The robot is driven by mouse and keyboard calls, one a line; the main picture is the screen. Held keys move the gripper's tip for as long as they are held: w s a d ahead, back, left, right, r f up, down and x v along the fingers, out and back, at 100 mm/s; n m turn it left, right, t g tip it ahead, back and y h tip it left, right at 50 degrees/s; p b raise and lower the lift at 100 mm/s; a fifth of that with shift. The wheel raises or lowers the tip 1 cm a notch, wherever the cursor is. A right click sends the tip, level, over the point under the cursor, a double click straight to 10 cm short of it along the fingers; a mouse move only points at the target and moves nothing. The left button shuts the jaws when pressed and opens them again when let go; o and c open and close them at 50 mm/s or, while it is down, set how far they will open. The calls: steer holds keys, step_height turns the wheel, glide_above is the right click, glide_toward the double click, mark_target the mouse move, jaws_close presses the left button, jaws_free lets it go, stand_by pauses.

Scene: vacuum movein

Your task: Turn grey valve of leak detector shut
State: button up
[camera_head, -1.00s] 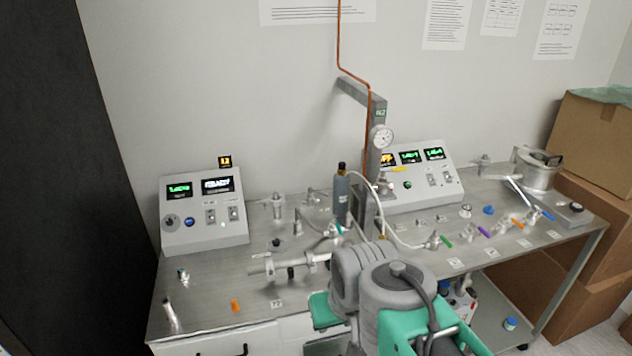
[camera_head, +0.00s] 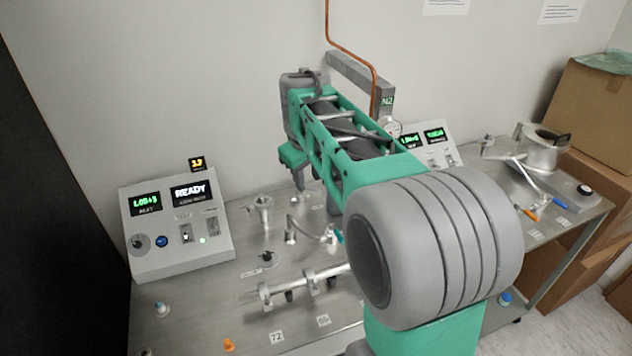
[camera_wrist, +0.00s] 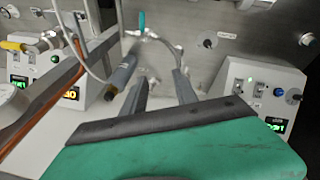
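The leak detector is probably the light grey console (camera_head: 178,228) at the left, with a READY screen; it shows at the right of the wrist view (camera_wrist: 262,95). I cannot tell for sure whether this is the grey valve. My gripper (camera_head: 299,182) points down above the back of the bench, right of the console. In the wrist view its two fingers (camera_wrist: 161,80) are apart with nothing held between them. My arm hides the bench's middle.
A teal-handled valve (camera_head: 338,237) stands right of the dial. A grey cylinder (camera_wrist: 122,75) and hoses are close to my fingers in the wrist view. A copper pipe (camera_head: 352,62) and post rise behind my arm. A horizontal metal tube (camera_head: 322,279) lies in front.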

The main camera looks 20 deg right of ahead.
steer(key=w+d+f+n, duration=0.2)
steer(key=w+d, duration=0.2)
steer(key=w, duration=0.5)
steer(key=n+g+p, duration=0.2)
steer(key=n, duration=0.1)
glide_toward(317, 190)
steer(key=f, duration=0.2)
steer(key=f+b, duration=0.1)
steer(key=f, duration=0.1)
steer(key=d+f, duration=0.1)
steer(key=f, duration=0.1)
steer(key=shift+w+f, duration=0.35)
steer(key=shift+f, duration=0.05)
steer(key=shift+w+d+f, duration=0.1)
steer(key=shift+d+f, duration=0.05)
steer(key=shift+f, duration=0.4)
steer(key=shift+c, duration=0.3)
jaws_close()
